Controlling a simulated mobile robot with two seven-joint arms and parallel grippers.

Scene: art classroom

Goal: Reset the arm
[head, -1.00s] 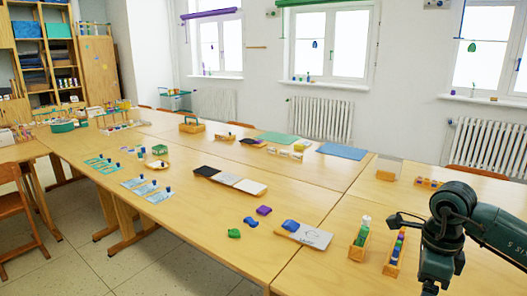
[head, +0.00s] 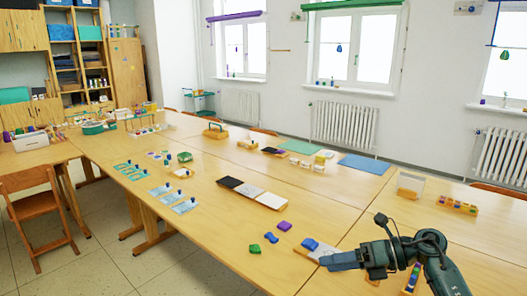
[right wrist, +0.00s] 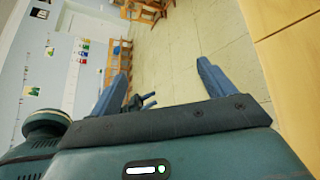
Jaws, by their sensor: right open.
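My right gripper (head: 340,261) reaches in from the right in the head view, pointing left above the near part of the table (head: 215,220). It hides part of a pale board with a blue lump (head: 309,244). In the right wrist view the two blue-grey fingers of my right gripper (right wrist: 165,85) stand wide apart with nothing between them. That view shows floor beyond the fingers.
Purple (head: 284,226), blue (head: 271,238) and green (head: 254,249) lumps lie left of the right gripper. A black and white tray set (head: 252,192) lies farther back. A wooden box (head: 414,280) is partly hidden by my arm. A chair (head: 38,205) stands at left.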

